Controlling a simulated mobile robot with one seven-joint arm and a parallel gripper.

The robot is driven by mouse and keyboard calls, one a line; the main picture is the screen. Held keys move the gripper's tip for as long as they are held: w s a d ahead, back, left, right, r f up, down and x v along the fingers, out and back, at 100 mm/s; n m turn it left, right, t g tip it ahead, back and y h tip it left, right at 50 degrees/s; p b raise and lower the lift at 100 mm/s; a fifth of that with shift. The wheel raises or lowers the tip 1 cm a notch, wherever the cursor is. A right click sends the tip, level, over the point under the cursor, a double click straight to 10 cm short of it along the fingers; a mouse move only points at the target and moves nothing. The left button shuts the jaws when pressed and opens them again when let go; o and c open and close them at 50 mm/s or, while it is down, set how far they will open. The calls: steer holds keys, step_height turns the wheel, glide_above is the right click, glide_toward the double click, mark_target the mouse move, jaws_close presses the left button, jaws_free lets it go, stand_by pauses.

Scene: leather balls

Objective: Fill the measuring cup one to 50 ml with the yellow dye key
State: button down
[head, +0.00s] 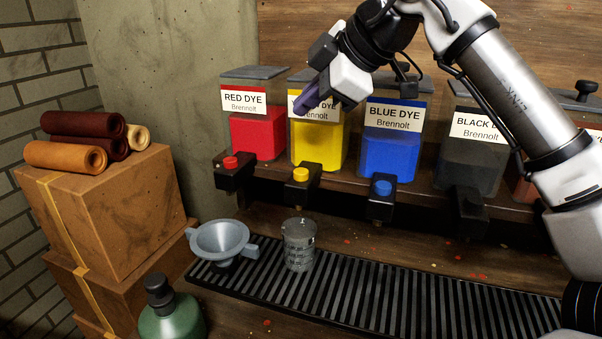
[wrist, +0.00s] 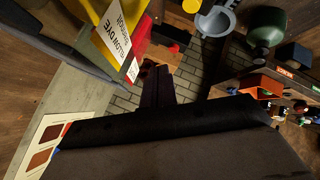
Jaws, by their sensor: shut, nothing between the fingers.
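The measuring cup (head: 299,248), clear with dark markings, stands upright on the ribbed drip tray (head: 400,300), below the yellow dye key. No yellow shows inside it. The yellow dye key (head: 300,174) is a yellow button on a black tap at the foot of the yellow dye container (head: 318,150). A yellow knob also shows at the top of the wrist view (wrist: 191,5). My gripper (head: 304,102) is shut and empty, with purple fingers in front of the yellow container's label, well above the key. The fingers also show in the wrist view (wrist: 155,88).
The red (head: 255,135), blue (head: 388,155) and black (head: 470,160) dye containers flank the yellow one, each with its own tap. A grey funnel (head: 222,240) sits at the tray's left end. A green bottle (head: 170,318) stands in front. Boxes with leather rolls (head: 85,138) are at left.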

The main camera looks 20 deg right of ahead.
mark_target(307, 173)
steer(key=shift+f+b, duration=2.9)
steer(key=shift+f, duration=1.1)
steer(key=shift+f+b, duration=0.3)
steer(key=shift+f, duration=0.1)
steer(key=shift+f+b, duration=0.4)
steer(key=shift+f, duration=0.15)
steer(key=shift+r, duration=0.1)
stand_by(0.8)
steer(key=shift+r+p, duration=0.8)
steer(key=shift+r, duration=0.1)
steer(key=shift+r+p, duration=2)
steer(key=shift+r, duration=0.5)
